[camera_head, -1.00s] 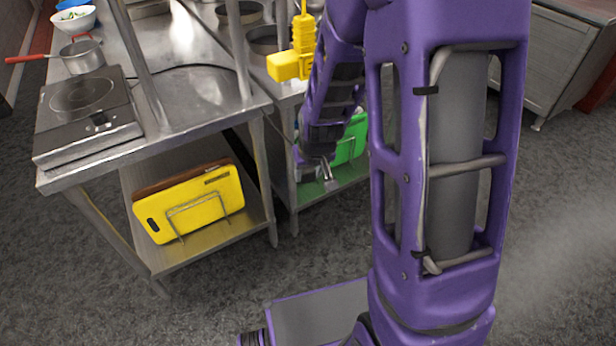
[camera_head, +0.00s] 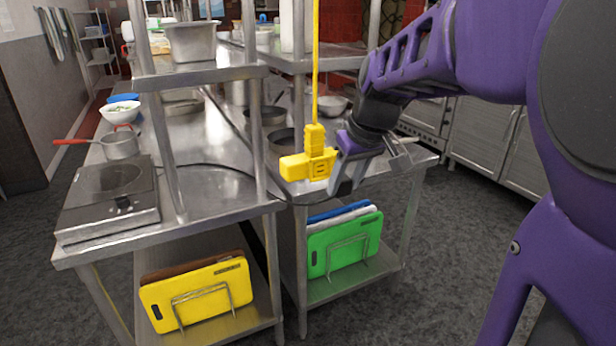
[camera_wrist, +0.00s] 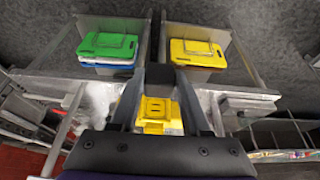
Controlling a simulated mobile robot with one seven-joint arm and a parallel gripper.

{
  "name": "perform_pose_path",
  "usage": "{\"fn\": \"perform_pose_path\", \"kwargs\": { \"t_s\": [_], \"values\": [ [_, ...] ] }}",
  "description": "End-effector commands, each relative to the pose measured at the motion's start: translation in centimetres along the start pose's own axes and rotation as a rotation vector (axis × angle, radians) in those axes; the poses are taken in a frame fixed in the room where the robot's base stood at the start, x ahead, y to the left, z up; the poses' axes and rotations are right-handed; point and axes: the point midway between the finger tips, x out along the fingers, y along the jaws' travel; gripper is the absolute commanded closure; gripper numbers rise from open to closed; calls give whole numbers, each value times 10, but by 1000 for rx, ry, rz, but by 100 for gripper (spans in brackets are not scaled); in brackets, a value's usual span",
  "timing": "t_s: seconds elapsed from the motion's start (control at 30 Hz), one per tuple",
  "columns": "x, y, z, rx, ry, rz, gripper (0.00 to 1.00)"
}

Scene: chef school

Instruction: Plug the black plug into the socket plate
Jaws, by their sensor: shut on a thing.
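The socket plate (camera_head: 308,166) is on a yellow block that hangs on a yellow cord above the steel tables. In the wrist view the yellow block (camera_wrist: 155,112) shows between my fingers, with dark slots on its face. My gripper (camera_head: 345,180) is just right of the block in the head view, very close to it; I cannot tell whether they touch. My gripper is shut on the black plug, which shows as a small dark block (camera_wrist: 160,74) between the fingertips in the wrist view. In the head view the fingers hide the plug.
A black cable (camera_head: 268,201) runs from the hob (camera_head: 110,200) over the table toward my gripper. Pans (camera_head: 262,115) and a steel post (camera_head: 258,130) stand behind and left of the block. Yellow (camera_head: 200,292) and green (camera_head: 343,245) boards stand on lower shelves.

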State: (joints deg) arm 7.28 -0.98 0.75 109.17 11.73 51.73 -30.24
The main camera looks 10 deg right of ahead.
Motion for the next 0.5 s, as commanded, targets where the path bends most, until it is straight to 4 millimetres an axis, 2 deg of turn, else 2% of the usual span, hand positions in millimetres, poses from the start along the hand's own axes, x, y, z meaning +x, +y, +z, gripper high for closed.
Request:
{"fn": "perform_pose_path", "kwargs": {
  "t_s": [0.5],
  "values": [
    [17, 0, -40, -1, -1, 0, 100]
  ]
}}
